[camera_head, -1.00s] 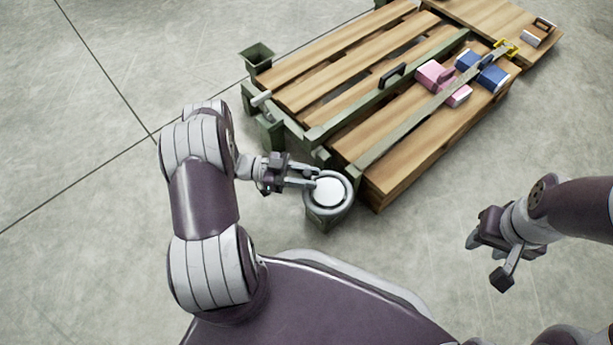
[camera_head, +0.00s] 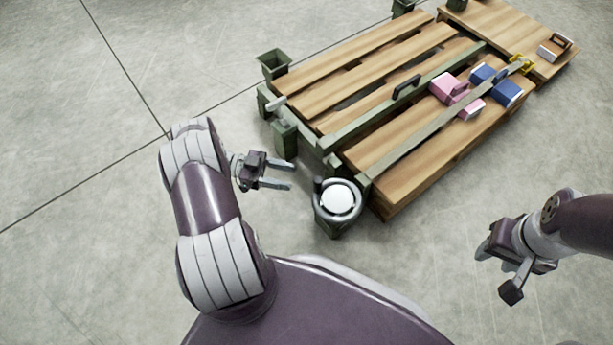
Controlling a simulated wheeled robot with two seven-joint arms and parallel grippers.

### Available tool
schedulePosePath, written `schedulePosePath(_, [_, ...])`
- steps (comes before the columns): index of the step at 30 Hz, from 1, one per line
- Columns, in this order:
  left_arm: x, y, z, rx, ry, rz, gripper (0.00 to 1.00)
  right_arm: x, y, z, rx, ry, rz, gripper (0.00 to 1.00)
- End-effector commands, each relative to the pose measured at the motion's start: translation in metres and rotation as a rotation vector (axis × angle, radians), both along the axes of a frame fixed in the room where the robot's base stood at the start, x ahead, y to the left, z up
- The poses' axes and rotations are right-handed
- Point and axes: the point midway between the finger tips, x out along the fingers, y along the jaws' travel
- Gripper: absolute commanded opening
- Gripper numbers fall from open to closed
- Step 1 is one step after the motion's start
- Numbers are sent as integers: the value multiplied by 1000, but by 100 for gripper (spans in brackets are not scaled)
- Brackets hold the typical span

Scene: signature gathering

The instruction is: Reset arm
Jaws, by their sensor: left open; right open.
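My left gripper (camera_head: 291,177) is open and empty. Its two fingers point right, toward a grey-green round container with a white disc top (camera_head: 337,199), with a clear gap between them. The container stands at the near corner of a wooden slatted platform with green rails. My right gripper (camera_head: 494,272) is open and empty over bare floor at the right, apart from everything.
The wooden platform (camera_head: 401,184) fills the upper right. Pink boxes (camera_head: 445,87), blue boxes (camera_head: 507,92) and a black handle (camera_head: 406,87) lie on it. A green bin (camera_head: 274,65) stands at its left corner. A brown-and-white item (camera_head: 555,47) lies at the far right. Concrete floor is free at the left.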

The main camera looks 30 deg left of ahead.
Motion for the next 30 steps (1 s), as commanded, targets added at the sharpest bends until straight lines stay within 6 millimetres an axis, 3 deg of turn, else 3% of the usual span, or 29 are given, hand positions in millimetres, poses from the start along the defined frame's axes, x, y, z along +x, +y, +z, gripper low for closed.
schedulePosePath(3, [-4, 19, -1, 1, -1, 2, 50, 0, 0, 1, 0, 0, 0, 43])
schedulePosePath(7, [-7, 28, -1, 0, 0, -1, 50, 0, 0, 1, 0, 0, 0, 43])
schedulePosePath(23, [-7, 28, -2, 10, -6, 2, 50, 0, 0, 1, 0, 0, 0, 43])
schedulePosePath(26, [10, 34, -23, 116, -14, 88, 50, 0, 0, 1, 0, 0, 0, 43])
schedulePosePath(28, [32, 39, -52, 212, 29, 269, 50, 0, 0, 1, 0, 0, 0, 43])
schedulePosePath(30, [60, 65, -73, 344, 130, 515, 50, 0, 0, 3, 0, 0, 0, 43])
